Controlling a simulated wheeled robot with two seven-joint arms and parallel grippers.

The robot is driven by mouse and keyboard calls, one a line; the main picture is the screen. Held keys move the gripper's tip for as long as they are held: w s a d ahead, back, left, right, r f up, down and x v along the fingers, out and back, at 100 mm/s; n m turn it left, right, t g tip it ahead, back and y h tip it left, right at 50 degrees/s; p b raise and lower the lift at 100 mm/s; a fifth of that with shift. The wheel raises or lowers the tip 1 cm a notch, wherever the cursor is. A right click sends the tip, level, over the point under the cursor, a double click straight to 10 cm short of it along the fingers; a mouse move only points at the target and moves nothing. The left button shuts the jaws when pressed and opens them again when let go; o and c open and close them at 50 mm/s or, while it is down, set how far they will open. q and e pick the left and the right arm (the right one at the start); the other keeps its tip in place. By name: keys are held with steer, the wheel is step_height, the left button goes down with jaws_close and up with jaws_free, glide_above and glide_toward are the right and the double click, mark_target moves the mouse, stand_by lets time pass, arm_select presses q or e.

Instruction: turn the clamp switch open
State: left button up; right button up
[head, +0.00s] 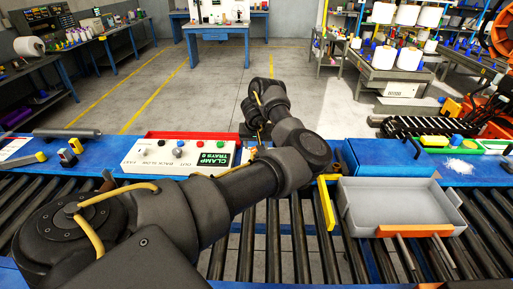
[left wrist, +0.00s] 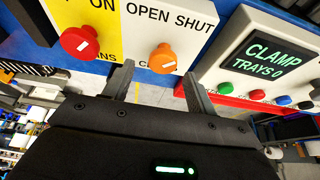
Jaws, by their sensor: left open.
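The clamp switch is an orange knob (left wrist: 162,58) on a white panel (left wrist: 193,22), with OPEN and SHUT printed above it. A short white mark shows on its face; which word it points to is unclear. The label below is partly hidden by my gripper. My left gripper (left wrist: 157,73) is open and empty, its fingertips just below the knob on either side; contact is not visible. In the head view my left arm reaches across the conveyor, and its fingers cannot be made out. My right gripper is not in view.
A red knob (left wrist: 80,41) on a yellow panel is left of the switch. A control box (head: 150,156) with a green CLAMP TRAYS 0 screen (head: 213,158) stands on the blue rail. A grey tray (head: 390,216) lies over the rollers at right.

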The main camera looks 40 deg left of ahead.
arm_select(q)
steer(key=shift+b+x, duration=0.3)
steer(key=shift+x, duration=1.05)
steer(key=shift+s+a, duration=0.1)
steer(key=shift+s, duration=0.1)
steer(key=c, duration=1)
